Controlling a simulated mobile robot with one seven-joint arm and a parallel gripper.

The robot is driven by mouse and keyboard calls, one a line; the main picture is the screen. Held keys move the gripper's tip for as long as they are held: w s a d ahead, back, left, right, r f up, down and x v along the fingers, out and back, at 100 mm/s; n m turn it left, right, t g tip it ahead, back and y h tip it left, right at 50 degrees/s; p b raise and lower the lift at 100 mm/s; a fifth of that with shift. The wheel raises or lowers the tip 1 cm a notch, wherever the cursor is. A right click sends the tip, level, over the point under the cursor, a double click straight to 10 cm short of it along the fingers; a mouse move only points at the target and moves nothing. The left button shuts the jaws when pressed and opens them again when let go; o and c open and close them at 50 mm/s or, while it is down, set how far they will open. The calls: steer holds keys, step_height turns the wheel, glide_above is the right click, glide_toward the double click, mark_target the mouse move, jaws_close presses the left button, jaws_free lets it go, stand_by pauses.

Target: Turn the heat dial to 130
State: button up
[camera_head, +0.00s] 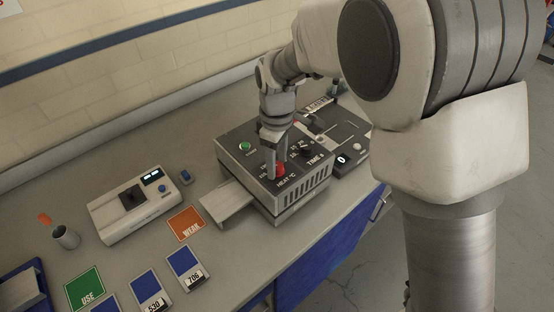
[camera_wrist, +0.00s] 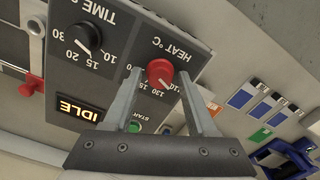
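The heat dial (camera_wrist: 160,71) is a red round knob on the dark top panel of the dryer box (camera_head: 292,208). It also shows in the head view (camera_head: 280,170), partly covered by my gripper. In the wrist view its white pointer mark aims near the 110 and 130 labels; the exact reading is hard to tell. My gripper (camera_wrist: 160,74) is over the panel with one finger on each side of the dial. A narrow gap shows between each finger and the knob, so it looks open around it. The head view shows my gripper (camera_head: 275,154) above the dial.
A black time dial (camera_wrist: 88,37) sits beside the heat dial. An IDLE display (camera_wrist: 78,108) and a green start button (camera_head: 245,146) share the panel. A white meter (camera_head: 132,212), an orange WEAK card (camera_head: 186,223) and a green USE card (camera_head: 85,288) lie left.

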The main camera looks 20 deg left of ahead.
jaws_close()
steer(key=m, duration=0.4)
steer(key=shift+m, duration=0.3)
steer(key=shift+r+m, duration=0.1)
steer(key=shift+m, duration=1.9)
steer(key=shift+o, duration=1.6)
jaws_free()
